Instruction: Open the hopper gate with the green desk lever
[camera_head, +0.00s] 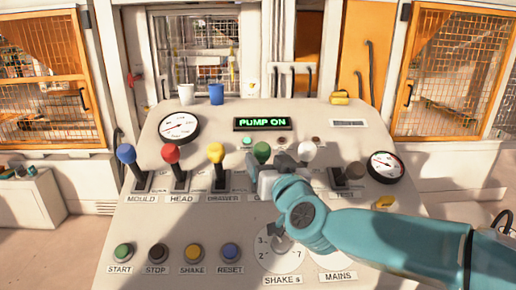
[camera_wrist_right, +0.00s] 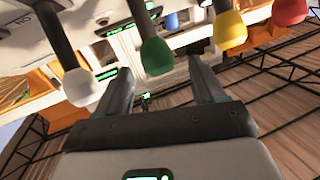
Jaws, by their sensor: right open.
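The green desk lever (camera_head: 262,151) stands in the row of levers on the sloping desk, its round knob showing and its lower part hidden by my right gripper (camera_head: 272,167). In the right wrist view the green knob (camera_wrist_right: 157,57) and its dark shaft appear between the two fingertips of my open right gripper (camera_wrist_right: 163,78). The fingers are close to the knob, with a gap on each side; I cannot tell whether they reach around it. My left gripper is not in view. I cannot make out the hopper gate.
The display (camera_head: 263,123) reads PUMP ON. Buttons and dials lie nearer.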

